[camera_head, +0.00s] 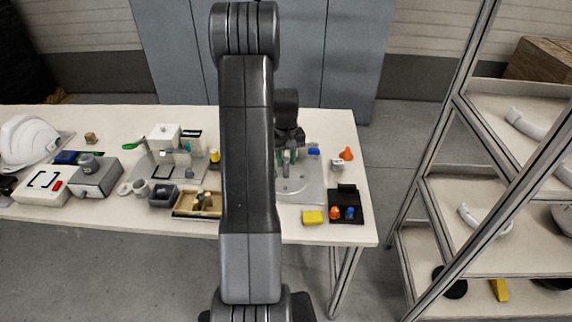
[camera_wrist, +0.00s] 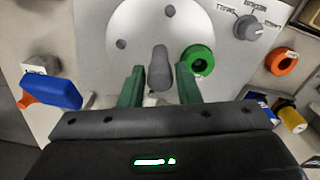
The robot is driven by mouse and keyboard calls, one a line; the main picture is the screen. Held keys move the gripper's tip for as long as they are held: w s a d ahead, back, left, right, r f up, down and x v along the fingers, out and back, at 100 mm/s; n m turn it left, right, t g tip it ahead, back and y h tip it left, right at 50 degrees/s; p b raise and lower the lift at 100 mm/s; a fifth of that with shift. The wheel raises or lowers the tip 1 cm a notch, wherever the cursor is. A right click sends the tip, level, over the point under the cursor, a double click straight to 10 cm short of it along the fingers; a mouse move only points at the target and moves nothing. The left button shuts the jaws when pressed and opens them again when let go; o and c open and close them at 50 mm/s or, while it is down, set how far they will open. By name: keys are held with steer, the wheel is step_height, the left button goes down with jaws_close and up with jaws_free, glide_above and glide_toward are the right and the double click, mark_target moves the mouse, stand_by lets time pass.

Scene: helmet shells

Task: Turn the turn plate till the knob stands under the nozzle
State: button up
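The turn plate (camera_wrist: 140,25) is a light grey disc with small dark holes, at the top middle of the wrist view. In the head view its plate area (camera_head: 300,188) is partly hidden by my arm. A dark grey upright knob (camera_wrist: 159,72) stands at the disc's near edge. My gripper (camera_wrist: 160,68) has its two green fingers on either side of the knob, with narrow gaps visible, so it looks open around it. It also shows in the head view (camera_head: 287,155), small and partly hidden. A green ring (camera_wrist: 198,60) lies right of the knob. I cannot make out the nozzle for certain.
A grey dial (camera_wrist: 248,27) with printed labels and an orange ring (camera_wrist: 281,61) are to the right. A blue piece (camera_wrist: 60,93) is at left.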

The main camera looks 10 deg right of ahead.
mark_target(286, 166)
steer(key=shift+f, duration=1.65)
jaws_close()
